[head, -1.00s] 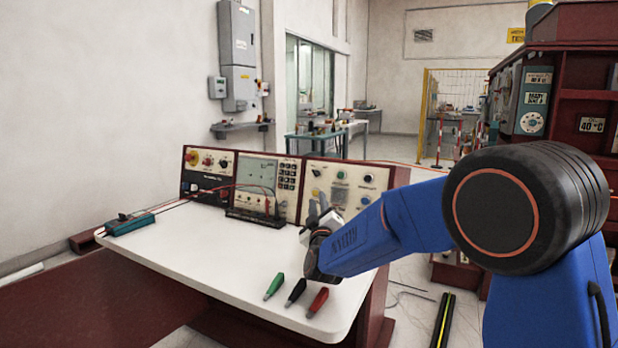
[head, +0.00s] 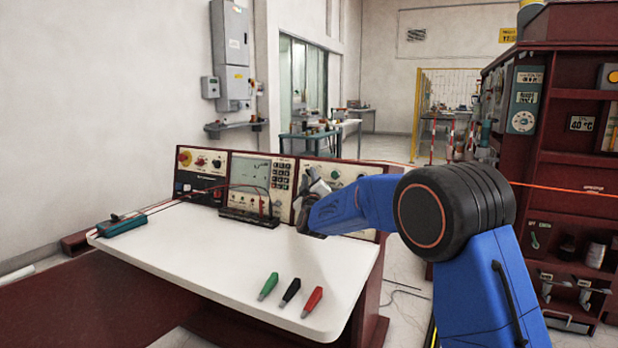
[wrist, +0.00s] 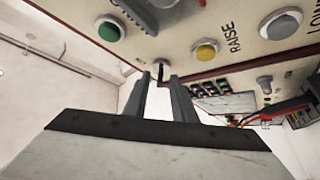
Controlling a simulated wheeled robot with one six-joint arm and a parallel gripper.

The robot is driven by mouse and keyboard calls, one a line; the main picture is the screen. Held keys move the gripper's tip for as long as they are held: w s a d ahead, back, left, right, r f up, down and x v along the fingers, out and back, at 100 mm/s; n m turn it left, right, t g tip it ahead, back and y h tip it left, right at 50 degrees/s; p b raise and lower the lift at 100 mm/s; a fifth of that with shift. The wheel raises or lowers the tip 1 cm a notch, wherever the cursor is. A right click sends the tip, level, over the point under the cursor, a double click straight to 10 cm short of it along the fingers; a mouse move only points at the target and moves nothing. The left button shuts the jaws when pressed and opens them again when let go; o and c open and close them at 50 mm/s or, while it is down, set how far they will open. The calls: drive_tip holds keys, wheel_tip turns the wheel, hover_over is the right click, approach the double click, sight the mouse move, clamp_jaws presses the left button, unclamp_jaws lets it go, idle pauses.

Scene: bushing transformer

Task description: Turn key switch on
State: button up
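A control desk has an upright panel on its right with buttons and knobs. My gripper (head: 314,182) is in front of that panel and hides part of it in the head view. In the wrist view, my gripper (wrist: 160,76) shows two grey fingers with a gap between them. A small switch with a dark, narrow key-like handle (wrist: 160,74) shows at the panel's edge, between the fingertips in the picture. It looks like the key switch. Whether the fingers touch it, I cannot tell.
A green button (wrist: 108,31) and a yellow button (wrist: 206,50) are close to the fingers. Green, black and red probes (head: 312,302) lie on the white desktop (head: 190,250). A teal meter (head: 122,224) sits at its left. A dark red cabinet (head: 560,200) stands right.

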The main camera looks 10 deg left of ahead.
drive_tip(key=shift+w+r, duration=0.1)
drive_tip(key=shift+w, duration=0.25)
drive_tip(key=shift+c, duration=0.3)
clamp_jaws()
